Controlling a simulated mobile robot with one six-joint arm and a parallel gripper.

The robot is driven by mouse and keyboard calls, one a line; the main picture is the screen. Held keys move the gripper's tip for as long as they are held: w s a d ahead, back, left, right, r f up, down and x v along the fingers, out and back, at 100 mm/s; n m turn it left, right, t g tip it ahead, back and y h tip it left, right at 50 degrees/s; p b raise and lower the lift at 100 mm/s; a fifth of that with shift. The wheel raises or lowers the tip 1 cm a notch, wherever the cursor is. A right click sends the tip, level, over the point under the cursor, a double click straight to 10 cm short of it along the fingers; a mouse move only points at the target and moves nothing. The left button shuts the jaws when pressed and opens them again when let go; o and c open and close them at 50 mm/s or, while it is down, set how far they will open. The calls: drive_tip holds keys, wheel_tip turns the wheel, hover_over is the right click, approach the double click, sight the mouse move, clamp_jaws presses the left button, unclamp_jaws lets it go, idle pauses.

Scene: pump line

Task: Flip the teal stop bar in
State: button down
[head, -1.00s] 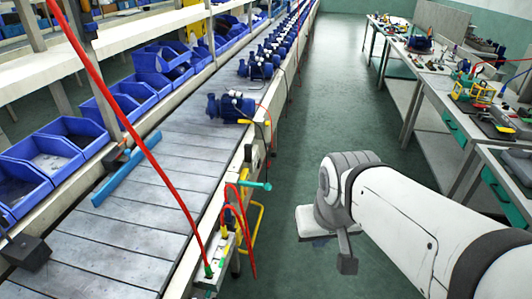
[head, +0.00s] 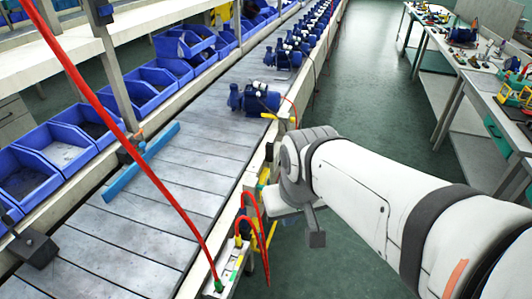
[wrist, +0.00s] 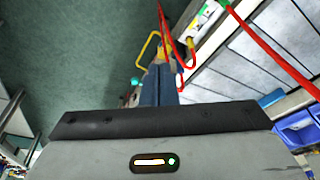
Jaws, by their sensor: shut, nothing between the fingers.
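I cannot tell whether the fingers touch the bar.
The conveyor (head: 150,230) carries blue pumps (head: 254,98). Red hoses (head: 130,135) and a yellow handle (wrist: 147,47) are close to my gripper. Workbenches (head: 470,95) stand right across the clear green floor (head: 360,110).

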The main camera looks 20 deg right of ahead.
drive_tip(key=shift+s+a, duration=0.15)
drive_tip(key=shift+a, duration=0.05)
drive_tip(key=w+d+f+m+y+b, duration=0.5)
drive_tip(key=w+d+f+m+b, duration=0.3)
drive_tip(key=w+f+m, duration=0.55)
drive_tip(key=w+d+f+m+t+y+b, duration=0.1)
drive_tip(key=w+d+f+m+t+b, duration=0.1)
drive_tip(key=d+m, duration=0.4)
drive_tip(key=w+d+f+m+t+y+b, duration=0.1)
drive_tip(key=w+d+f+m+t+b, duration=0.1)
drive_tip(key=d+f+m, duration=0.3)
drive_tip(key=d+m, duration=0.2)
drive_tip(key=d, duration=0.2)
drive_tip(key=shift+d+f, duration=0.15)
drive_tip(key=shift+d, duration=0.05)
drive_tip(key=w+a+f+b, duration=0.1)
drive_tip(key=w+a+f, duration=0.4)
drive_tip(key=w+a, duration=0.3)
drive_tip(key=shift+a+f, duration=0.2)
drive_tip(key=shift+f, duration=0.1)
